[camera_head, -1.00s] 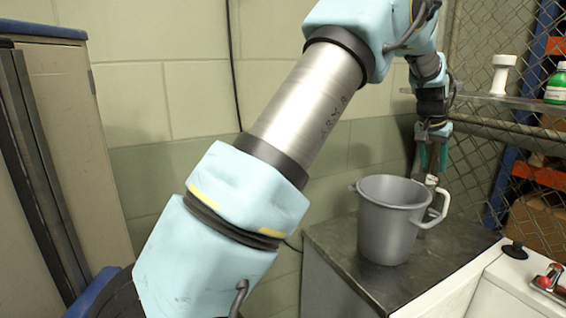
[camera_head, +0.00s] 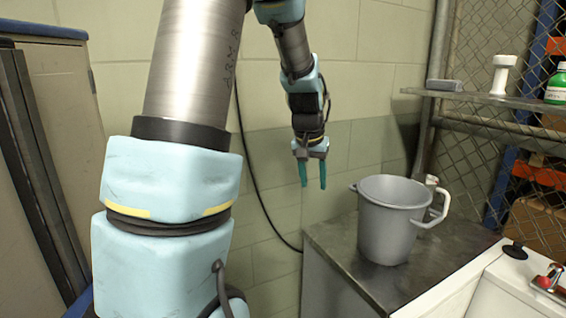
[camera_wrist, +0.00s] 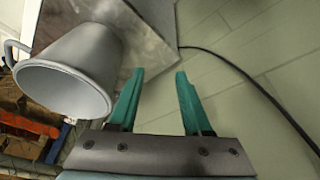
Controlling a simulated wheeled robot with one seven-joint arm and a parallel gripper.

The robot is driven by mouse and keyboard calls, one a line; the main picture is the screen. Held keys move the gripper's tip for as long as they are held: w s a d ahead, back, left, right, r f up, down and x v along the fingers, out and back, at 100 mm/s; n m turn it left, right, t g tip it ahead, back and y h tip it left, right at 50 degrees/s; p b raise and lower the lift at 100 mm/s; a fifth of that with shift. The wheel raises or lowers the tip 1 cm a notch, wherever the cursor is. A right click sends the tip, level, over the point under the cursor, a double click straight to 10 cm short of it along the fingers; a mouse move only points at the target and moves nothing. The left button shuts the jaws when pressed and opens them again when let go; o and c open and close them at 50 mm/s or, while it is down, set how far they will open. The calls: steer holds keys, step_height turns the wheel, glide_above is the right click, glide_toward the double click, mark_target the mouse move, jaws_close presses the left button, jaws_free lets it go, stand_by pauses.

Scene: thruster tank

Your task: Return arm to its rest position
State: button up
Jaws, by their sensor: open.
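My gripper (camera_head: 313,173) hangs fingers-down in front of the wall in the head view, to the left of and above the grey bucket. Its two teal fingers are apart with nothing between them. The wrist view also shows the open fingers (camera_wrist: 160,97), with bare wall beyond them. My arm rises at the left of the head view and reaches over to the gripper. The grey bucket (camera_head: 384,235) stands upright on the metal-topped cabinet, with a pale handle on its right; it also shows at the upper left of the wrist view (camera_wrist: 75,60).
The dark metal cabinet top (camera_head: 335,240) bears the bucket. A shelf (camera_head: 480,97) at the right holds a white stand (camera_head: 502,75) and a green bottle (camera_head: 556,84). A tall cabinet (camera_head: 60,160) stands at the left. A black cable (camera_head: 258,180) runs down the wall.

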steer(key=s+a+f+n+y, duration=0.1)
steer(key=s+a+f+n, duration=0.3)
steer(key=s+a, duration=1.1)
step_height(320, 180, down, 11)
steer(key=s+m+g+b, duration=0.1)
steer(key=b, duration=0.9)
steer(key=shift+d+g, duration=0.3)
steer(key=shift+f, duration=0.1)
